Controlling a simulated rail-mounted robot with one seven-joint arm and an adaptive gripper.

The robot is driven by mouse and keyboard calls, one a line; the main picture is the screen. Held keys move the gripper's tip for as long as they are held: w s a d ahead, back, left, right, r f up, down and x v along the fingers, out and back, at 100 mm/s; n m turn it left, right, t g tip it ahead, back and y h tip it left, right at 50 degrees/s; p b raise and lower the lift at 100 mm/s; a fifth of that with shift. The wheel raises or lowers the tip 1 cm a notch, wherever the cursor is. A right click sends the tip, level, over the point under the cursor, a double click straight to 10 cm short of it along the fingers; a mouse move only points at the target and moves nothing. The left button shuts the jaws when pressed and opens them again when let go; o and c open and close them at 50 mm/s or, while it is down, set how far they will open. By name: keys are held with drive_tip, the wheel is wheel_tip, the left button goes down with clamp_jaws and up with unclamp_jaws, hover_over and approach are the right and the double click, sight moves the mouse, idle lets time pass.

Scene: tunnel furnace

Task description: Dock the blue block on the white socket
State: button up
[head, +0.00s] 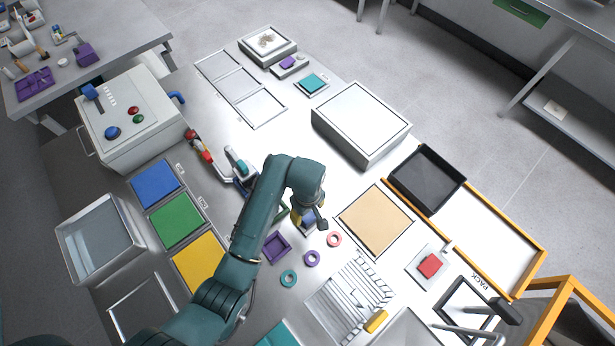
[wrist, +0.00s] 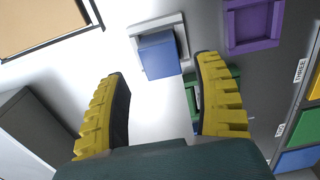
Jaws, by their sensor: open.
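The blue block (wrist: 158,56) stands at the white socket (wrist: 134,32) in the wrist view, top centre. The block covers most of the socket; the socket's pale rim shows around its far side. I cannot tell whether the block is fully seated. My gripper (wrist: 163,70) is open, its two yellow ribbed fingers spread wide, with nothing between them and the block just beyond the fingertips. In the head view my gripper (head: 309,224) points down by the blue block (head: 307,215), which is partly hidden by the fingers.
A purple socket (wrist: 252,22) and a green socket (wrist: 194,88) lie close by. A tan mat (head: 376,221) and a white box (head: 361,124) are beyond. Clear white tabletop lies between fingers and mat.

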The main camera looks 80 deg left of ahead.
sight(309, 215)
wheel_tip(309, 215, up, 6)
drive_tip(key=shift+r, duration=0.15)
drive_tip(key=w+d+r+m+t+y, duration=0.2)
drive_tip(key=w+r+m+t, duration=0.15)
drive_tip(key=w+r, duration=0.35)
drive_tip(key=w+d+r+m+t+y, duration=0.1)
drive_tip(key=w+r+m+t+y, duration=0.1)
drive_tip(key=w+r+m, duration=0.45)
drive_tip(key=w+d+r+m+t+y, duration=0.1)
drive_tip(key=w+d+r+m+t, duration=0.2)
drive_tip(key=w+d+r+t, duration=0.55)
drive_tip(key=s+d+r+m+t+h, duration=0.2)
drive_tip(key=d+r+m+t, duration=0.2)
drive_tip(key=d+r, duration=0.8)
drive_tip(key=s+d+r+m+t+h, duration=0.2)
drive_tip(key=d+r+m, duration=0.5)
drive_tip(key=d+r, duration=0.5)
wheel_tip(309, 215, up, 5)
drive_tip(key=shift+f+t+h, duration=0.2)
drive_tip(key=shift+t+h, duration=0.5)
drive_tip(key=shift+t, duration=0.4)
drive_tip(key=shift+p, duration=0.3)
